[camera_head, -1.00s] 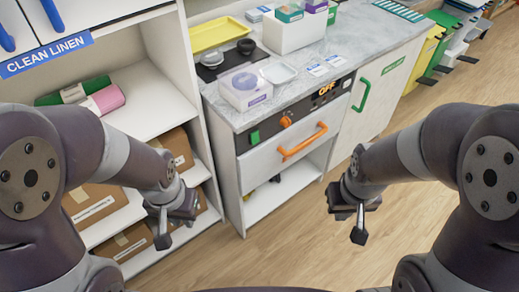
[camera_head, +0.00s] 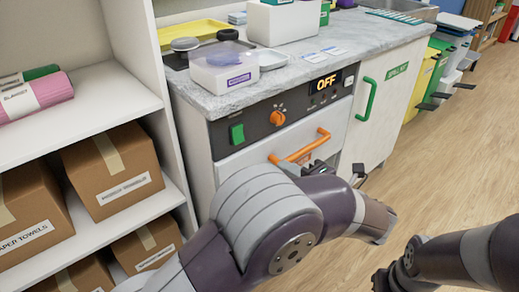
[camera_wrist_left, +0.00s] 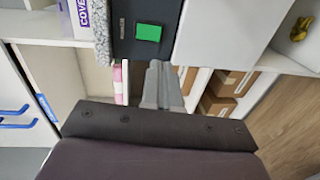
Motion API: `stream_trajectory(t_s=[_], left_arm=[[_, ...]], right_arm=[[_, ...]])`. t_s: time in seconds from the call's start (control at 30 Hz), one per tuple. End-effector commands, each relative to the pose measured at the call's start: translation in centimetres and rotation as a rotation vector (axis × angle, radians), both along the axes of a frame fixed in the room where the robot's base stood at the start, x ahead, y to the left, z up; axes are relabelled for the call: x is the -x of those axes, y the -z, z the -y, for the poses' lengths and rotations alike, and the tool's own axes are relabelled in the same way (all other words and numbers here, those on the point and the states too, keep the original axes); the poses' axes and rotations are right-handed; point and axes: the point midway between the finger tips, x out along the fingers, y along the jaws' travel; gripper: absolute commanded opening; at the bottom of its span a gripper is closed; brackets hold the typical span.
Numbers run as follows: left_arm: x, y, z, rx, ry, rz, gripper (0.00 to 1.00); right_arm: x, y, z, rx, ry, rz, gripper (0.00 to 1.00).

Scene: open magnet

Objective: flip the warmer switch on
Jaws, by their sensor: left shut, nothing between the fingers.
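The warmer is a grey drawer unit under the counter. Its dark front panel (camera_head: 255,123) carries a green switch (camera_head: 237,134), an orange knob (camera_head: 277,118) and a display (camera_head: 325,84) reading "OFF". An orange handle (camera_head: 300,148) crosses its drawer. The green switch also shows in the left wrist view (camera_wrist_left: 148,32). My left gripper (camera_head: 318,168) is in front of the drawer near the handle, mostly hidden behind my forearm. In the left wrist view its fingers (camera_wrist_left: 158,75) are shut and empty, apart from the switch. My right gripper (camera_head: 384,279) is low, partly cut off, its jaws unclear.
Open shelves with cardboard boxes (camera_head: 112,170) and a pink blanket roll (camera_head: 38,96) stand at left. A green-handled cabinet (camera_head: 383,105) is at right. Floor at right is clear.

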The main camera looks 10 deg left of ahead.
Motion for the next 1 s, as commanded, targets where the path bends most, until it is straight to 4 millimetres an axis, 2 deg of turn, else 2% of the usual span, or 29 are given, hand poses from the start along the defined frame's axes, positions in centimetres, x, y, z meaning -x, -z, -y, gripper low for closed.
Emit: stream_trajectory(t_s=[0.47,1.0], left_arm=[[-0.4,-0.1,-0.9,0.004,-0.017,0.03,0.0],[-6.9,1.5,-9.4,0.003,-0.016,0.028,0.0]], right_arm=[[0.0,0.4,0.0,0.0,0.0,-0.001,0.0],[0.0,3.7,0.0,0.0,0.0,-0.001,0.0]])
